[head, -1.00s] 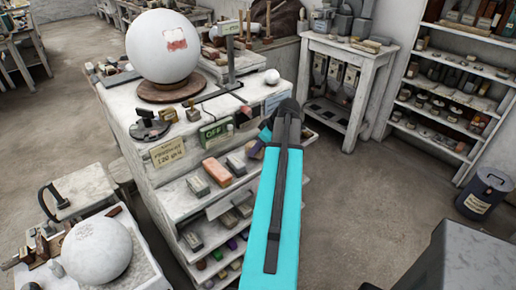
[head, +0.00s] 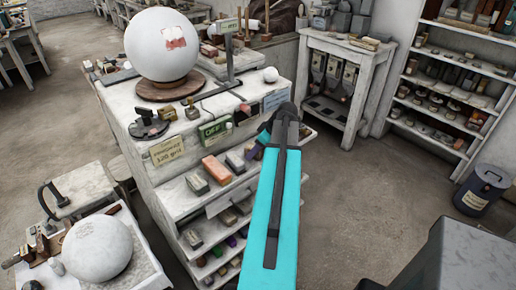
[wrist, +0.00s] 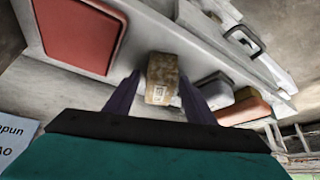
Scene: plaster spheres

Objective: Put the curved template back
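My gripper (wrist: 160,95) shows in the wrist view as two dark purple fingers standing apart. A small brown block (wrist: 162,80) with a pale label appears between or just beyond their tips, and I see no clear grip on it. In the head view my turquoise arm reaches to the right side of the white drawer cabinet (head: 150,110), and the fingers are mostly hidden behind it. I cannot make out a curved template for certain. A large white plaster sphere (head: 150,60) with a red patch stands on a round wooden base (head: 167,90) on the cabinet top.
A metal stand (head: 230,65) and small tools crowd the cabinet top. Blocks lie on its shelves, including an orange one (head: 217,170). Another sphere (head: 97,248) sits at lower left. A dark bin (head: 482,190) stands at right. The floor between is clear.

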